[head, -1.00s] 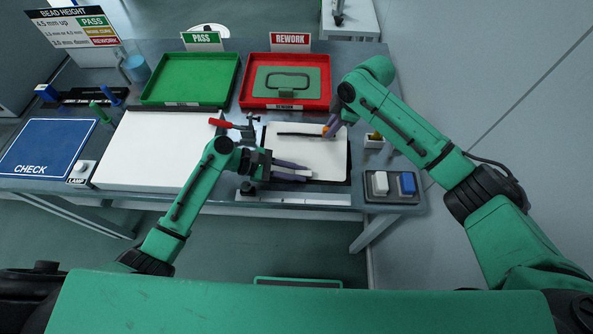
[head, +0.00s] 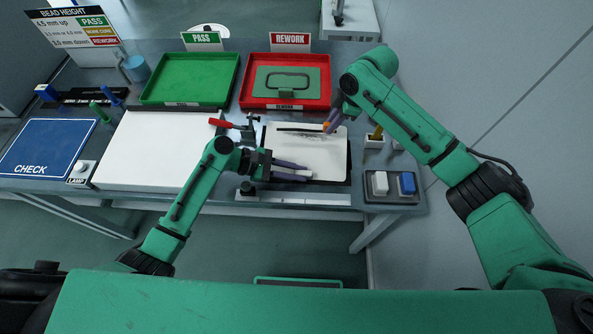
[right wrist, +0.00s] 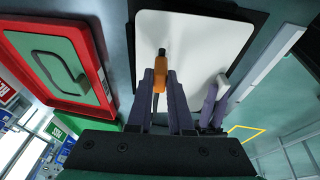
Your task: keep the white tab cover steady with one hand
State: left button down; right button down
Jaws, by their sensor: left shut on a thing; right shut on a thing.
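The white panel (head: 335,155) lies in a dark frame at the right of the bench. My left gripper (head: 308,175) is shut at its front part, its purple fingers on a small pale piece that I take for the white tab cover. In the right wrist view the tab cover (right wrist: 222,82) shows whitish beside the left gripper's fingers. My right gripper (head: 328,122) is shut on an orange tool (right wrist: 160,72) with a black tip, above the panel. A dark strip (head: 300,130) and faint dark marks show on the panel. The tool's contact with the panel is unclear.
A red REWORK tray (head: 244,95) holding a green panel and an empty green PASS tray (head: 190,78) stand behind. A red-handled clamp (head: 240,126) is left of the panel. A holder with white and blue blocks (head: 393,197) is at front right. A white board (head: 150,150) lies left.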

pick_arm(q)
jog(key=shift+s+f, duration=0.1)
jog(key=shift+f, duration=0.05)
pick_arm(e)
jog(key=shift+r, duration=3.3)
pick_arm(q)
jog(key=c, duration=0.7)
grip_release()
jog(key=shift+a, duration=0.15)
jog(key=v, duration=1.2)
pick_arm(e)
jog(key=shift+r, duration=0.1)
pick_arm(q)
jog(key=s+a+r+p, duration=0.1)
jog(key=p, duration=0.1)
jog(key=a+r+p, duration=0.1)
jog(key=p, duration=0.1)
jog(key=s+a+r+p, duration=0.1)
jog(key=a, duration=0.1)
jog(key=shift+s+p, duration=0.3)
jog(key=shift+p, duration=0.1)
pick_arm(e)
notch_tip(320, 180, up, 5)
jog(key=shift+r, duration=0.2)
